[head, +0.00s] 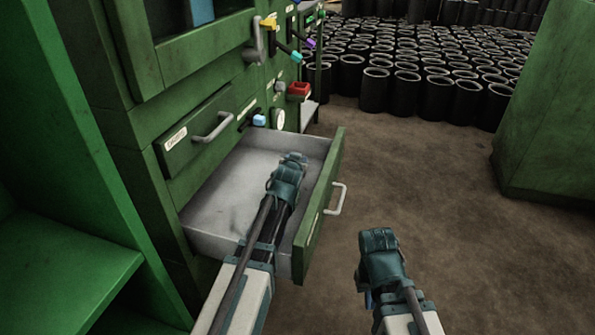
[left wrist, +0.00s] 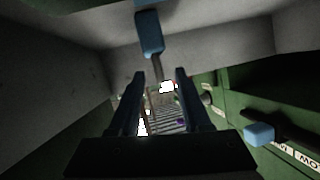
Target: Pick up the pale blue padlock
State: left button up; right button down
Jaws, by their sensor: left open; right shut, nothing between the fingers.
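My left gripper (head: 293,158) is inside the open drawer, towards its far end. The left wrist view shows its two fingers (left wrist: 160,73) apart, with nothing between them. Just beyond the fingertips in that view is a blue block with a grey bar (left wrist: 149,33), which looks like the padlock. It appears against the grey drawer wall. I cannot make it out in the head view, where my gripper and arm cover part of the drawer. My right gripper (head: 378,238) is shut and empty, outside the drawer to the right, above the floor.
The grey drawer (head: 225,205) is pulled out from the green cabinet. A pale blue-tipped dark lever (head: 259,120) is on the cabinet face, also in the left wrist view (left wrist: 258,134). A red box (head: 298,90) is behind. Many black sleeves (head: 375,88) fill the back.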

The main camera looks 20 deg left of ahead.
pick_arm(q)
grip_shut()
dwell(1.4)
